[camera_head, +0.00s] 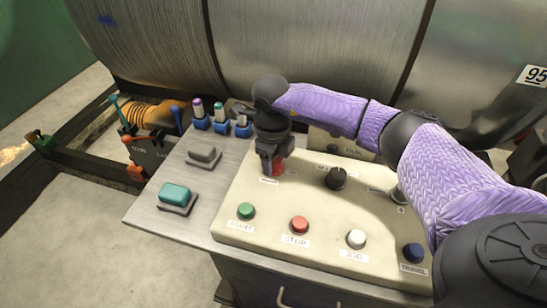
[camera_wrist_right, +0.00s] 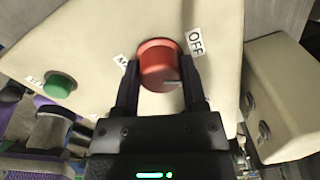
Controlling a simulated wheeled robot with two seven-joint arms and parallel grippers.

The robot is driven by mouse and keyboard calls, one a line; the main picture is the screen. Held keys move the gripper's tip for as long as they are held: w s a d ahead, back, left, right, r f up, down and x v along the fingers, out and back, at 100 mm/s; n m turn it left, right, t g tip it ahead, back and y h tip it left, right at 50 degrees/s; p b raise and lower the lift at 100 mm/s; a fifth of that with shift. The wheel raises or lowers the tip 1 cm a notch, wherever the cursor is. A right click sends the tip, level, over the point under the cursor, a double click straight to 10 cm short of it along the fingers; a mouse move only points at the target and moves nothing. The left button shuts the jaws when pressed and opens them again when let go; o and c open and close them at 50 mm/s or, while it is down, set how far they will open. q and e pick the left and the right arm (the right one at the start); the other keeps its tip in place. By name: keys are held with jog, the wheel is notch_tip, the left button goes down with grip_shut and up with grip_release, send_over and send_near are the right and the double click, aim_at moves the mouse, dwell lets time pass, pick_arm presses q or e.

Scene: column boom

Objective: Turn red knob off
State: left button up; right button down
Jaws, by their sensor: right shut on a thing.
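The red knob (camera_head: 278,169) sits at the back left of the cream control panel (camera_head: 315,203). My right gripper (camera_head: 271,160) reaches down onto it from above, hiding most of it in the head view. In the right wrist view the red knob (camera_wrist_right: 160,62) stands between the two dark fingers of my right gripper (camera_wrist_right: 160,82), which is shut on its sides. A small mark shows on the knob's side facing the gripper. An OFF label (camera_wrist_right: 195,42) lies to the right of the knob, and another label at its left is partly hidden. My left gripper is not in view.
The panel also carries a black knob (camera_head: 336,178), a green button (camera_head: 246,211), a red button (camera_head: 299,224), a white button (camera_head: 356,238) and a blue button (camera_head: 413,252). A teal-topped block (camera_head: 174,195) stands to the left. A large metal drum (camera_head: 310,45) rises behind.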

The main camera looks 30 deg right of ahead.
jog(key=n, duration=0.5)
jog(key=shift+n, duration=0.3)
dwell(0.4)
jog(key=shift+c, duration=0.7)
grip_release()
notch_tip(320, 180, up, 10)
jog(key=shift+s+r+p, duration=0.1)
jog(key=shift+p, duration=0.85)
